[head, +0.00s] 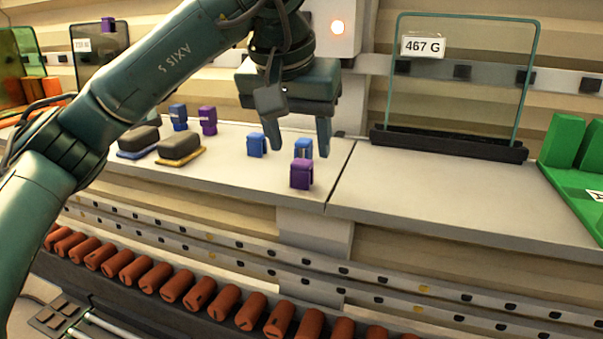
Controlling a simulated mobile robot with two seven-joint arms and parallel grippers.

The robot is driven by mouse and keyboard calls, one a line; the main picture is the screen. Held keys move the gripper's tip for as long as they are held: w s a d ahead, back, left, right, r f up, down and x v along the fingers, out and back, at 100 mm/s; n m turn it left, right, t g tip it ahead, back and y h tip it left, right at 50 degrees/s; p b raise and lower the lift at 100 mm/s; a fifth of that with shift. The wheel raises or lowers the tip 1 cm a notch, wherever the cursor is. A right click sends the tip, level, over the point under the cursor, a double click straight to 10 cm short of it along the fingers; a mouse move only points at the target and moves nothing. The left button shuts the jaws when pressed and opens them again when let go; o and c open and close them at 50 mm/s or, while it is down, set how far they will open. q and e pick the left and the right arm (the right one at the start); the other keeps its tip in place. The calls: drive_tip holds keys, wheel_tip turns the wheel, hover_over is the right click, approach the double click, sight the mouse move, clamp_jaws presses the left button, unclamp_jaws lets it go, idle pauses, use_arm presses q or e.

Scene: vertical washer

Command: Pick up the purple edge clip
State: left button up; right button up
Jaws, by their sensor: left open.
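A purple edge clip (301,175) stands on the light grey worktop near its front edge, left of a seam. My left gripper (300,152) points down, open, its two fingers apart just above and behind this clip in the picture. I cannot tell whether the fingers touch anything. A second purple clip (208,120) stands further left and back, and another purple piece (108,24) sits on top of a dark glass pane. My right gripper is out of view.
Other blue clips (257,145) (178,117) stand on the worktop. Two dark blocks (180,147) lie at the left. A glass pane (455,95) labelled 467 G stands in a black base. Green racks (575,150) are at right. Orange rollers (225,302) line the front below.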

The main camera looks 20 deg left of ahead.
sight(302, 162)
use_arm(q)
drive_tip(key=x, duration=0.5)
drive_tip(key=shift+a+f+p, duration=0.15)
drive_tip(key=shift+f+p, duration=0.05)
drive_tip(key=shift+p, duration=0.1)
drive_tip(key=c, duration=1)
